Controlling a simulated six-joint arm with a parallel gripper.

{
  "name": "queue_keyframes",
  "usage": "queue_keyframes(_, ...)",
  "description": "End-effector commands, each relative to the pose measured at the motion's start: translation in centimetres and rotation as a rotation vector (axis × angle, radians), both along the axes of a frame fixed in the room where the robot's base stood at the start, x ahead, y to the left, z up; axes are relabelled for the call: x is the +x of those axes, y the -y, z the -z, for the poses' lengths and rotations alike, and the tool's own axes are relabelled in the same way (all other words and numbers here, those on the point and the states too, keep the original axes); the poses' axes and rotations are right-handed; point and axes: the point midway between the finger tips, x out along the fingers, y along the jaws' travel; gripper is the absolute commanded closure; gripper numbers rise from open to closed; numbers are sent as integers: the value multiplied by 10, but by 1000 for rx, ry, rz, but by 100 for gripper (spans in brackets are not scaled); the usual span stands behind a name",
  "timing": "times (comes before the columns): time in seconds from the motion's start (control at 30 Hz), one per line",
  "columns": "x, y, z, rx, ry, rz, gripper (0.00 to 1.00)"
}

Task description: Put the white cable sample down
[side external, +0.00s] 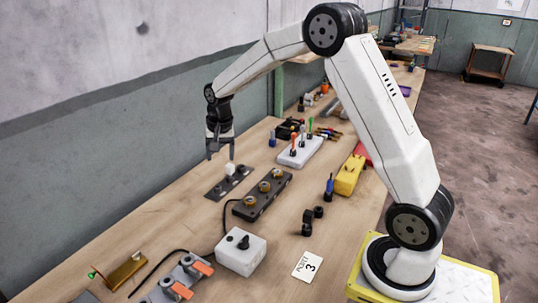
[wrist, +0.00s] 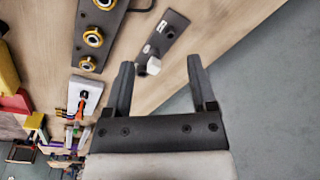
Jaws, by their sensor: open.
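The white cable sample (side external: 230,169) is a small pale block standing on a narrow dark plate (side external: 214,192). In the wrist view the white sample (wrist: 153,66) shows at the near end of the dark plate (wrist: 177,24), between the lines of my two fingers. My gripper (side external: 221,156) points down just above the sample. In the wrist view my gripper (wrist: 160,66) has its fingers wide apart. I see no finger touching the sample, though the exact gap is hard to tell.
A dark block with several brass rings (side external: 264,187) stands right beside the plate. A white box with a black knob (side external: 241,251), a white stand with coloured tools (side external: 300,151) and a yellow block (side external: 348,175) are on the wooden bench (side external: 170,215). The bench's edge is close in the wrist view.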

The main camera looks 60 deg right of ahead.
Motion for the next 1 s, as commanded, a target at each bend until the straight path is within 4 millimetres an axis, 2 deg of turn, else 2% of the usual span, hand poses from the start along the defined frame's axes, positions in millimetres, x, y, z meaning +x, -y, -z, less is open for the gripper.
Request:
queue_keyframes(0.03,-10,-10,0,-5,5,-49,27)
queue_keyframes(0.3,-65,-50,5,-37,40,-315,27)
queue_keyframes(0.6,-139,-86,17,-80,78,-609,27)
queue_keyframes(0.8,-186,-102,27,-108,101,-780,27)
queue_keyframes(1.0,-211,-108,33,-124,113,-868,27)
